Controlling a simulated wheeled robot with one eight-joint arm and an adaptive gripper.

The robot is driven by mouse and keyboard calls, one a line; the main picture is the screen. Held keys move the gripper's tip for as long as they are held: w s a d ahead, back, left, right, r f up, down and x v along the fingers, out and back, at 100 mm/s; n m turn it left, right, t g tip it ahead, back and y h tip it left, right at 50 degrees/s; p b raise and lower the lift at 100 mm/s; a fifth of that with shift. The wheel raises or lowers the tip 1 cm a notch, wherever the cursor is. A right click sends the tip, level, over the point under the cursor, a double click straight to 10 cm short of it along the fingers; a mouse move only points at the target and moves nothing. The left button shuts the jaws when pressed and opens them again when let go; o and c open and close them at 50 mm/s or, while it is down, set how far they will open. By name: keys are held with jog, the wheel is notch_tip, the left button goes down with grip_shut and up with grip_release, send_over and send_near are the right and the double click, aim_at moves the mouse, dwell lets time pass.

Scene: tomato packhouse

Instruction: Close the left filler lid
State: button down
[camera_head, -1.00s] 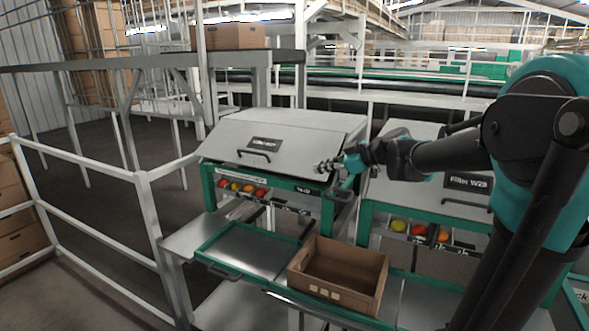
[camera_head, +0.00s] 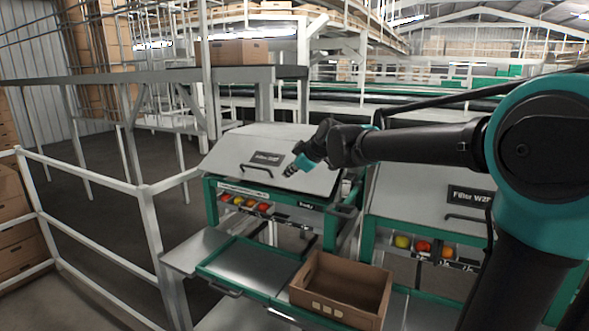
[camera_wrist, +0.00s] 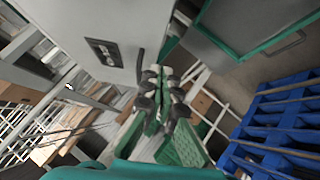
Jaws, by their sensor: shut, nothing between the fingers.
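The left filler lid (camera_head: 225,157) is a pale grey sloping panel with a dark label (camera_head: 267,158) and a black bar handle (camera_head: 257,171). Its lower edge overhangs the green-framed filler front, above a row of tomatoes (camera_head: 250,204). My gripper (camera_head: 289,172) is shut and empty in front of the lid's right part, right of the handle. I cannot tell whether it touches the panel. In the wrist view, my gripper's closed fingers (camera_wrist: 160,99) are beside the pale panel (camera_wrist: 80,17) with its dark label (camera_wrist: 103,52).
A second filler with its own lid (camera_head: 420,185) stands to the right. Below the left filler are a green-edged tray (camera_head: 232,240) and a brown box (camera_head: 373,299). A white railing (camera_head: 75,188) runs at left. A blue pallet (camera_wrist: 275,125) shows in the wrist view.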

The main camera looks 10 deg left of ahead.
jog(key=w+f, duration=0.1)
jog(key=w+a+f, duration=0.1)
jog(key=f, duration=0.1)
jog(key=w+f, duration=0.1)
jog(key=f, duration=0.1)
jog(key=shift+w+a, duration=0.2)
jog(key=shift+w, duration=0.05)
jog(key=shift+w+d+f, duration=0.1)
jog(key=shift+w+f, duration=0.1)
jog(key=shift+f, duration=0.2)
jog(key=shift+w+d+f+n+t, duration=0.25)
jog(key=shift+w+f+t, duration=0.25)
jog(key=shift+f, duration=0.45)
jog(key=shift+w+d+f+n+t, duration=0.1)
jog(key=shift+w+f+n+t, duration=0.3)
jog(key=shift+f, duration=0.55)
jog(key=shift+w+d+f+n+t, duration=0.2)
jog(key=shift+w+f+t, duration=0.3)
jog(key=shift+f, duration=0.45)
